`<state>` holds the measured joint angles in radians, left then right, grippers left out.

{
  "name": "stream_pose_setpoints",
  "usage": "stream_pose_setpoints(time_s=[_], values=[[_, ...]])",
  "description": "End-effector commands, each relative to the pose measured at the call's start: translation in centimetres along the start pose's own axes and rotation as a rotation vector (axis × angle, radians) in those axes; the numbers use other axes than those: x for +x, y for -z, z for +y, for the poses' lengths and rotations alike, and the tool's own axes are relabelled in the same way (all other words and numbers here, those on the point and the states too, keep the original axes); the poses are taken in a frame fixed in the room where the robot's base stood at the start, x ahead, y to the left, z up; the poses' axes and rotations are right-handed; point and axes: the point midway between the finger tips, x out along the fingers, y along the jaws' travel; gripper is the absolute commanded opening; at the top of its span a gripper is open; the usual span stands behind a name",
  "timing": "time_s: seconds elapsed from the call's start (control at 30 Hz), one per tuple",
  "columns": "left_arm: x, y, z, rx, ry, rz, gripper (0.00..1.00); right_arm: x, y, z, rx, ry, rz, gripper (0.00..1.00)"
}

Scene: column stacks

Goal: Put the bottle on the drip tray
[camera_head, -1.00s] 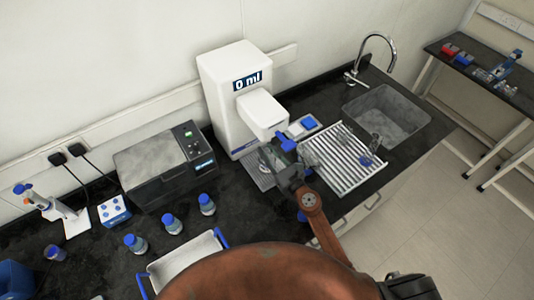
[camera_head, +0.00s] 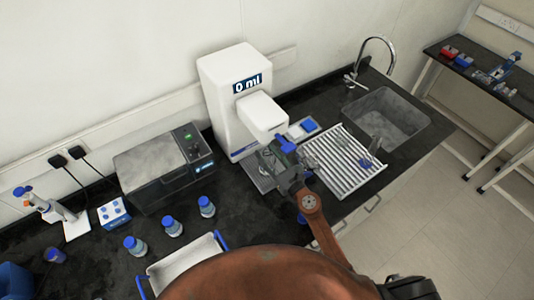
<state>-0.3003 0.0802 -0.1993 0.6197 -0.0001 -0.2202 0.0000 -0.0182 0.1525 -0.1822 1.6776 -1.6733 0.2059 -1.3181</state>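The drip tray (camera_head: 263,183) is the grey ribbed plate at the foot of the white dispenser (camera_head: 226,97), whose display reads "0 ml". My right gripper (camera_head: 272,157) is over the tray, below the dispenser's overhanging head. A greyish shape shows at its fingers, but I cannot tell whether it is a bottle or only the fingers. Three blue-capped bottles stand upright on the black counter to the left: one bottle (camera_head: 206,207), a second bottle (camera_head: 172,225) and a third bottle (camera_head: 135,246). My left gripper is not in view.
A white draining rack (camera_head: 338,165) and a sink (camera_head: 388,112) lie to the right. A grey heater box (camera_head: 165,166) stands left of the dispenser. A white basket (camera_head: 185,262) with blue handles is in front. Counter between bottles and dispenser is clear.

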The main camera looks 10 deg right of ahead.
Motion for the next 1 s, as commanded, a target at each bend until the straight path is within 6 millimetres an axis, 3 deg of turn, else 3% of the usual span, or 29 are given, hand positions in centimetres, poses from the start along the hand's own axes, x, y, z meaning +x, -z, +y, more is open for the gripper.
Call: stream_pose_setpoints(time_s=[0.5, 0.7, 1.0], values=[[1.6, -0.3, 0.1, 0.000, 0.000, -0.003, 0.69, -10.0, 0.3, 0.0, -0.001, 0.000, 0.002, 0.39], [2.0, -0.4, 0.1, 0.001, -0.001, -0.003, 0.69, -11.8, 0.1, 0.0, -0.001, 0.000, 0.001, 0.39], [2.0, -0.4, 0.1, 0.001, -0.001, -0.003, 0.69, -12.0, 0.0, 0.0, 0.000, 0.001, 0.000, 0.39]])
